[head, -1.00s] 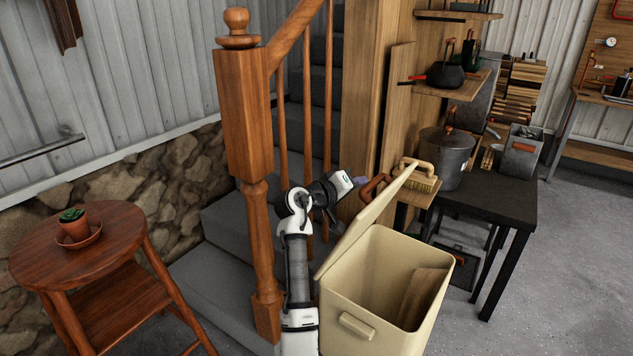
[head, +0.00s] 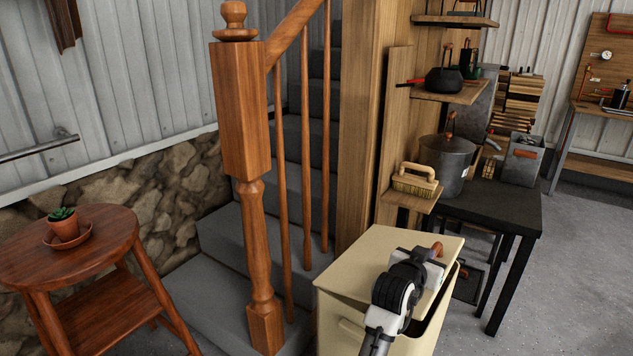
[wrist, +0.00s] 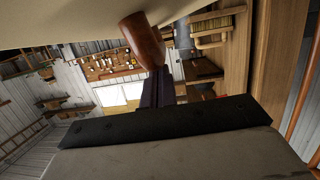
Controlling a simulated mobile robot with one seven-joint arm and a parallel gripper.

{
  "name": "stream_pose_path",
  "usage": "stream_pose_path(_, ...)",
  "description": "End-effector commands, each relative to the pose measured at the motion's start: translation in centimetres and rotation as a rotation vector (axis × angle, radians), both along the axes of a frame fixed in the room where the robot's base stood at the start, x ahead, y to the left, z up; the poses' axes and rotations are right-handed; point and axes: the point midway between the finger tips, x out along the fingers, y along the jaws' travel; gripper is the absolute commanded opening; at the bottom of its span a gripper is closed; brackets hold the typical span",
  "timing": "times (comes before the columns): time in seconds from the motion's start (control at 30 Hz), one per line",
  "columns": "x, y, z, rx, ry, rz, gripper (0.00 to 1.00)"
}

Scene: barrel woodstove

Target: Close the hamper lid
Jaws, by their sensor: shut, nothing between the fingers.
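The cream hamper (head: 350,335) stands at the front, right of the stair post. Its lid (head: 375,250) is tilted low over the top, with a dark gap showing under its right edge. A brown wooden handle (head: 437,248) sits on the lid near its right side. My gripper (head: 430,264) is over the lid's right part, close to the handle, and hides some of the lid. In the wrist view, the shut, empty fingers (wrist: 158,90) are close to the handle (wrist: 143,40), with the lid's pale surface (wrist: 60,20) above; contact is unclear.
A wooden stair post (head: 240,120) and railing stand left of the hamper. A black table (head: 500,210) with pots and a shelf with a brush (head: 415,182) are behind it. A round stool (head: 70,250) with a potted plant is at left. Grey floor is open at right.

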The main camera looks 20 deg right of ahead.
Motion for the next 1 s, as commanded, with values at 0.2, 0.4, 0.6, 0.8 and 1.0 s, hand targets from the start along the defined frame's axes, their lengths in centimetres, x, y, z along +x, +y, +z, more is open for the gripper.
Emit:
stream_pose_path(0.2, -1.4, -0.9, -3.9, 0.077, -0.110, 0.000, 0.00)
stream_pose_path(0.4, -1.9, -1.2, -5.5, 0.117, -0.171, 0.001, 0.00)
stream_pose_path(0.6, -1.9, -1.3, -5.6, 0.125, -0.184, 0.000, 0.00)
stream_pose_path(0.8, -1.9, -1.3, -5.6, 0.125, -0.183, 0.000, 0.00)
stream_pose_path(1.0, -2.4, -0.6, -5.3, 0.123, -0.183, 0.001, 0.00)
